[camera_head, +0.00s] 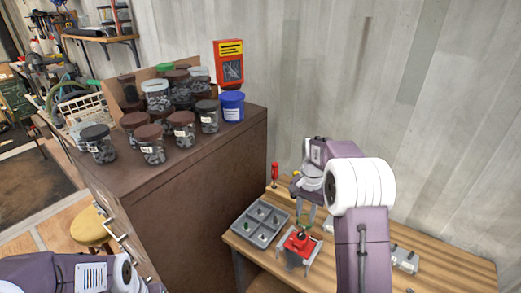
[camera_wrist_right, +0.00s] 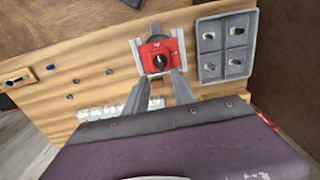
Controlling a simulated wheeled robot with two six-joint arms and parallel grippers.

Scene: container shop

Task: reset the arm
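My right arm reaches over the wooden workbench (camera_head: 440,262) from the front. My right gripper (camera_head: 307,222) points down above a red block with a black knob (camera_head: 299,241), which sits on a grey metal holder (camera_head: 292,257). In the right wrist view my right gripper (camera_wrist_right: 160,78) has its two fingers apart with nothing between them. The red block (camera_wrist_right: 163,57) shows just past the fingertips; whether they touch it I cannot tell. Part of my left arm shows at the lower left of the head view, but its gripper is out of view.
A grey four-compartment tray (camera_head: 249,237) with small parts lies left of the red block. A red-handled tool (camera_head: 274,172) stands at the back. A tall brown cabinet (camera_head: 215,165) bearing several jars and a blue tub (camera_head: 232,107) adjoins the bench. White items lie right of the arm.

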